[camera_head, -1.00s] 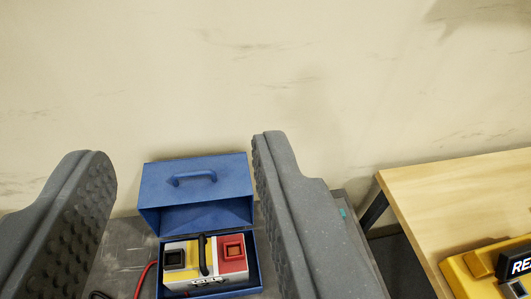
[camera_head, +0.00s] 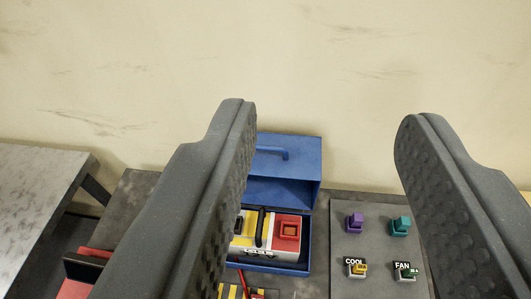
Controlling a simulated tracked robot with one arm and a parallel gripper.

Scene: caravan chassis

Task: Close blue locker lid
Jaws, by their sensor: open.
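The blue locker lid (camera_head: 291,159) stands raised at the back of the blue locker (camera_head: 307,250), with its blue handle (camera_head: 270,152) on the upper face. A yellow, white and red unit with a black handle (camera_head: 266,234) sits inside the locker. My gripper (camera_head: 325,118) is open and empty, its two grey textured fingers spread wide. The left finger covers the left part of the locker and lid. The right finger is well right of the locker. I cannot tell how far the fingers are from the lid.
A grey panel (camera_head: 350,203) right of the locker carries purple, teal, yellow and green switches, with labels COOL and FAN. A grey table (camera_head: 40,180) stands at the left. A red object (camera_head: 78,288) is at lower left. The cream wall (camera_head: 330,60) rises behind.

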